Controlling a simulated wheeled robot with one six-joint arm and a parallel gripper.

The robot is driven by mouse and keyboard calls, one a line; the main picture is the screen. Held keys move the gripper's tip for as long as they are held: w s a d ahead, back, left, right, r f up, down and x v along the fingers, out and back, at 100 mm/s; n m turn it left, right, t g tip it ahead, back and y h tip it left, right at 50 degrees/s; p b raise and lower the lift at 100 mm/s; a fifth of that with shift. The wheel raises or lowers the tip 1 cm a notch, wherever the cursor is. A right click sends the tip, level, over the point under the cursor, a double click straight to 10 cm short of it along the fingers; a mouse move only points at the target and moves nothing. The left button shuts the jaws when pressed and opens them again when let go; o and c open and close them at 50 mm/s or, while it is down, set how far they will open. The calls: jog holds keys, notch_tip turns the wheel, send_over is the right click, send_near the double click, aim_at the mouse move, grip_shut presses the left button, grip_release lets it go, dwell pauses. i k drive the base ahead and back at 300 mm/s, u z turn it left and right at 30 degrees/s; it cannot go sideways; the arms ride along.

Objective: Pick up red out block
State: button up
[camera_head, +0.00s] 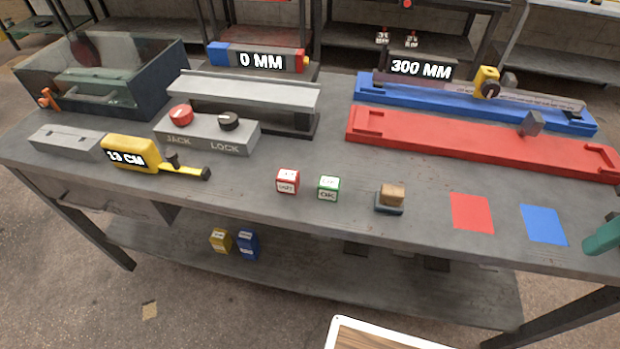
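A small red and white block (287,181) sits upright on the front middle of the grey bench (250,212). Its front carries a small dark label that is too blurred to read surely. A similar green and white block (328,188) stands just to its right, with a narrow gap between them. My gripper is not in view, and nothing touches the red block.
A yellow tape measure (130,153) and the JACK/LOCK box (205,133) lie left. A wooden-topped stamp (391,195), red patch (471,212) and blue patch (543,224) lie right. Behind are a red rail (450,143) and a blue rail (420,98).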

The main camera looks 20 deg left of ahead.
aim_at(288, 181)
jog(key=z, duration=2.35)
jog(key=k, duration=2.15)
jog(key=u, duration=2.45)
